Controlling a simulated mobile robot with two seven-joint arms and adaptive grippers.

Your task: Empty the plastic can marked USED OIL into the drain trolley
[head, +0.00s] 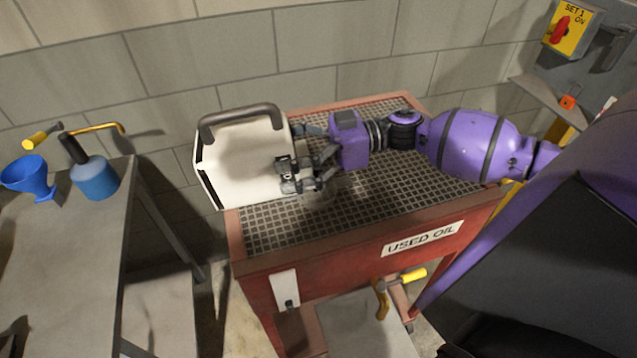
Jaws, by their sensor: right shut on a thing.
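A white plastic can (243,160) with a dark handle (240,116) is at the left end of the red drain trolley (370,249). It leans a little, and part of it reaches past the trolley's left edge. No marking shows on the side I see, and its spout and contents cannot be made out. My right gripper (300,165) is shut on the can's right side. The trolley has a dark grid top (400,195) and a USED OIL label on its front. A pale, glossy patch shows on the grid below the gripper. My left gripper is out of view.
A grey bench (75,255) on the left holds a blue funnel (29,177) and a blue oiler (95,177) with a brass spout. A block wall is behind. A yellow switch box (571,27) is upper right.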

